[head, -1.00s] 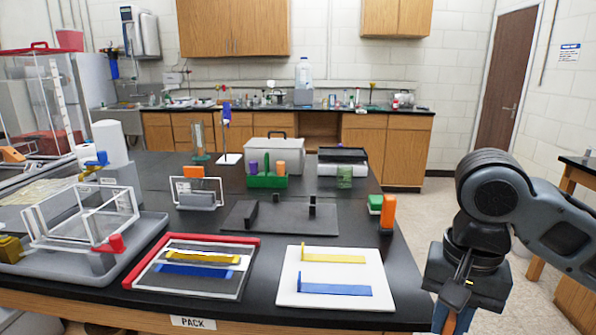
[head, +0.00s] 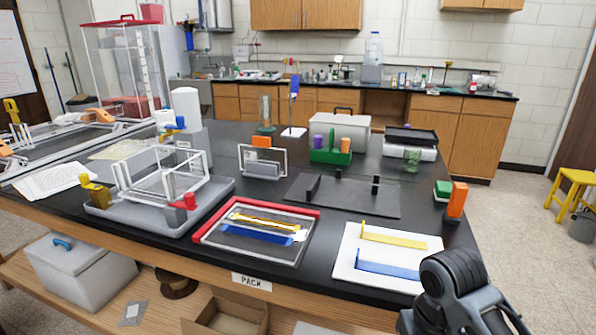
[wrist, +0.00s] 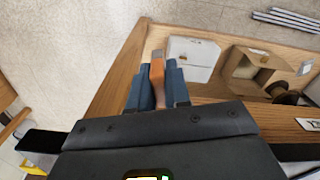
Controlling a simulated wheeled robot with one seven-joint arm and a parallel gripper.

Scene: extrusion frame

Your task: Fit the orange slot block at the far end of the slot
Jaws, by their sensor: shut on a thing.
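In the wrist view my gripper (wrist: 156,88) is shut on an orange block (wrist: 157,72) with a grey tip. The dark blue-grey fingers hide part of it. They point out over the floor and the wooden edge of the bench. In the head view the gripper and held block are out of frame. At far left, a long pale extrusion frame (head: 70,148) lies on the bench with orange pieces (head: 101,115) on it. I cannot tell which channel is the slot named.
The black bench (head: 335,225) carries a grey tray (head: 215,192) with a white frame, a red-edged panel (head: 315,213), a white board (head: 350,285) and an upright orange block (head: 457,199). Boxes (wrist: 193,57) stand on the lower shelf.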

